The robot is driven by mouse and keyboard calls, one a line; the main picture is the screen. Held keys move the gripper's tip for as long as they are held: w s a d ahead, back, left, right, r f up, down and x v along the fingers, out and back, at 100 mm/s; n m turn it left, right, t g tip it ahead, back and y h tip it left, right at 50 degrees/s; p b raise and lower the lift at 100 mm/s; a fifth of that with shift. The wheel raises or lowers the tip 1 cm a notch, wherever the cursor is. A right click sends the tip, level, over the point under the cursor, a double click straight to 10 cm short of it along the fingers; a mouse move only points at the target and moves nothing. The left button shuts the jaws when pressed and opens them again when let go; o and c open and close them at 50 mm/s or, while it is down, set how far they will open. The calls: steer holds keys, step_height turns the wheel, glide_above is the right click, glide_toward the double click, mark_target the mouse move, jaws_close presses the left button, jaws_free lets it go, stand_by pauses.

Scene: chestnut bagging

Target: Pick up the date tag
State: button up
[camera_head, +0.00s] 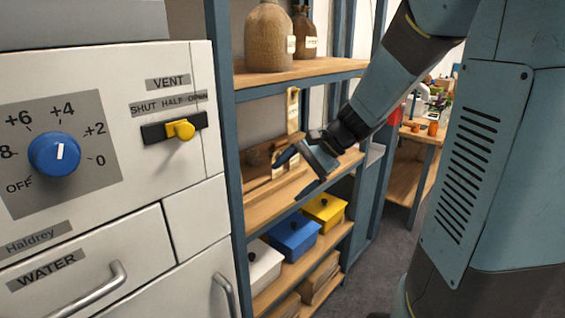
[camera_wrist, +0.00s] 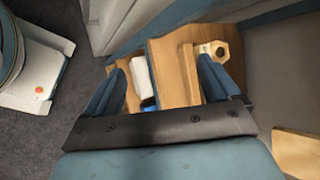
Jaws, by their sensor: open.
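A pale tag with a dark hole (camera_wrist: 220,50) lies at the top right in the wrist view, beyond my right-hand finger; I cannot read it, so I cannot be sure it is the date tag. In the head view, a narrow cream tag (camera_head: 293,108) stands or hangs upright above the middle shelf. Small pale labels show behind my fingers there. My gripper (camera_head: 293,175) is open at the middle shelf's front. In the wrist view my gripper (camera_wrist: 160,76) has its fingers wide apart, with nothing held between them.
The wooden middle shelf (camera_head: 262,197) has a raised strip. Below it stand white (camera_head: 262,266), blue (camera_head: 293,236) and yellow (camera_head: 325,211) bins. Brown sacks (camera_head: 269,40) stand above. A white cabinet (camera_head: 120,215) with a blue dial is at left. Grey floor lies open at right.

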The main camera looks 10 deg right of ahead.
steer(key=w+d+f+m+t+y, duration=0.1)
steer(key=w+f+m+t+y, duration=0.2)
steer(key=w, duration=0.4)
steer(key=m+t+h, duration=0.1)
steer(key=m+t, duration=0.8)
steer(key=m, duration=0.7)
glide_toward(294, 160)
steer(key=x, duration=1.2)
steer(key=shift+w+d+f, duration=0.1)
steer(key=shift+w+f, duration=0.05)
steer(key=c, duration=0.9)
